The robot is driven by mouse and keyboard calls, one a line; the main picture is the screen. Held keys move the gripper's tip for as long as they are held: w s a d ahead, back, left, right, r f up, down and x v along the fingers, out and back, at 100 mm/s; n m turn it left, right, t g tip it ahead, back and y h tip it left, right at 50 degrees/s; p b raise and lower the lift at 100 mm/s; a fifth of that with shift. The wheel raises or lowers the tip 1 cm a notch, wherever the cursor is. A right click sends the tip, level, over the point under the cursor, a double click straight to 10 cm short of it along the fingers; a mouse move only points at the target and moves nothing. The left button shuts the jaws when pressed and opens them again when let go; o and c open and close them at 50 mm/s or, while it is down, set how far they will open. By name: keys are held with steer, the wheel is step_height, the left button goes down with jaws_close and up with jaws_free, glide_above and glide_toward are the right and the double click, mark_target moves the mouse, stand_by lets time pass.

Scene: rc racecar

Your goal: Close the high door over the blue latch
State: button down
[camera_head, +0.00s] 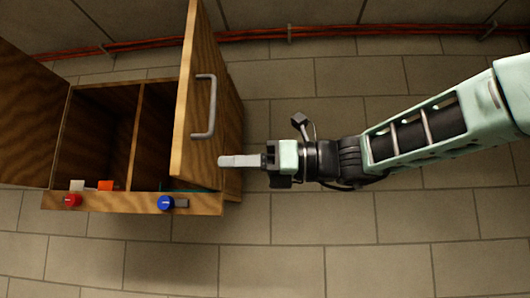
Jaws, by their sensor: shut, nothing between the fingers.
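A wooden cabinet stands at the left in the head view. Its right door (191,95), with a grey bar handle (205,106), stands open and swung outward, above the blue latch (166,203). The blue latch is a knob with a grey piece to its right, on the cabinet's front rail (130,203). My gripper (222,161) is shut and empty. Its tip points left and is just right of the open door's lower part, below the handle. I cannot tell whether it touches the door.
A left door (30,115) also stands open, above a red latch (72,200). A white item (77,185) and an orange item (105,185) show inside the left compartment. Red pipes (350,30) run along the back. The tiled floor below and right is clear.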

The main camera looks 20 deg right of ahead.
mark_target(190, 163)
steer(key=p+x, duration=0.1)
steer(key=x, duration=0.3)
steer(key=shift+a+r+p, duration=0.1)
steer(key=shift+a+p, duration=0.2)
steer(key=shift+p, duration=0.05)
steer(key=shift+w+a, duration=0.1)
steer(key=shift+a, duration=0.05)
